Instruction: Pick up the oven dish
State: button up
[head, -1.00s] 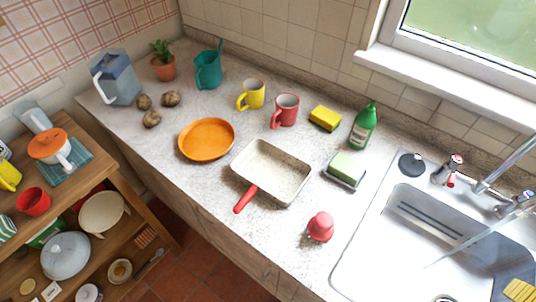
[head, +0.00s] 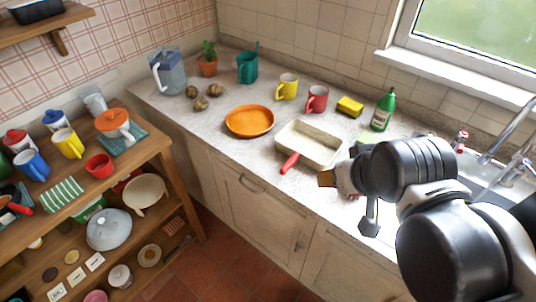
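A cream rectangular dish (head: 310,144) lies on the counter, its inside empty. A red handle (head: 290,163) sticks out at its near left corner. A dark rectangular dish (head: 36,10) sits on the wall shelf at the top left, cut by the picture edge; I cannot tell which of the two is the oven dish.
An orange plate (head: 249,121), red mug (head: 316,99), yellow mug (head: 286,87), yellow sponge (head: 349,106) and green bottle (head: 384,110) stand around the cream dish. A wooden shelf unit (head: 165,160) with crockery stands left. My arm covers much of the sink.

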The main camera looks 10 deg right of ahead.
aim_at(309, 145)
jog(key=z, duration=2)
jog(key=u, duration=2)
jog(key=i+j+z, duration=0.2)
jog(key=j, duration=0.55)
jog(key=j+z, duration=0.2)
jog(key=j, duration=0.55)
